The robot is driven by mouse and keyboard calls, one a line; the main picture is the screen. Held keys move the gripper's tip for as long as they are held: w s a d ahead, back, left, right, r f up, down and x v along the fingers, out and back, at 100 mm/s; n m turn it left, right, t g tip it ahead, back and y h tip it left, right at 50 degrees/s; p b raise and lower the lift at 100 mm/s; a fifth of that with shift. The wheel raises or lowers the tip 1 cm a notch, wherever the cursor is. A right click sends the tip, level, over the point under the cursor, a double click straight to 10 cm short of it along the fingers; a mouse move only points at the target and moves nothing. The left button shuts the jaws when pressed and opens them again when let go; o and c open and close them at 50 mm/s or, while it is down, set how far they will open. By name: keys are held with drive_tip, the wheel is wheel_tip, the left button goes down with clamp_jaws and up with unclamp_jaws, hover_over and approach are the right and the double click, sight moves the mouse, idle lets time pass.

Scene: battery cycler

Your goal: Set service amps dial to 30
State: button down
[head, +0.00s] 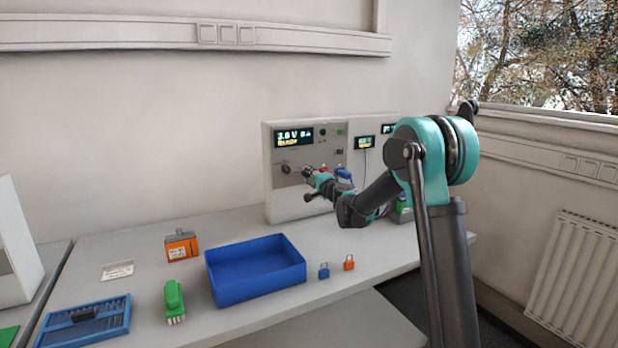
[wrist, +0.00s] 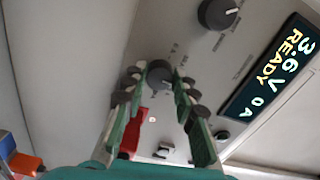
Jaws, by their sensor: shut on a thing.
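My gripper (wrist: 163,78) is closed around a small dark round dial (wrist: 160,72) on the grey panel of the cycler; its fingertips are on either side of the dial. The labels around it are too small to read, so I cannot tell its name or setting. A larger dark dial (wrist: 218,13) sits apart from it on the same panel and also shows in the head view (head: 286,169). The lit display (wrist: 278,72) reads 3.6 V, READY, 0 A. In the head view my gripper (head: 307,171) is at the front of the cycler (head: 283,206) and hides the held dial.
A red part (wrist: 133,134) lies close beside my fingers. On the bench stand a blue bin (head: 258,292), an orange box (head: 181,245), a green connector (head: 174,300), a blue padlock (head: 324,271) and an orange padlock (head: 349,263). The bench before the cycler is mostly clear.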

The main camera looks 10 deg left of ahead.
drive_tip(key=m, duration=0.3)
drive_tip(key=shift+m, duration=0.3)
drive_tip(key=shift+d+m, duration=0.1)
drive_tip(key=shift+m, duration=1.8)
drive_tip(key=c, duration=1.2)
unclamp_jaws()
drive_tip(key=shift+s, duration=0.1)
drive_tip(key=v, duration=1.1)
drive_tip(key=shift+s+d, duration=0.25)
drive_tip(key=shift+d, duration=0.05)
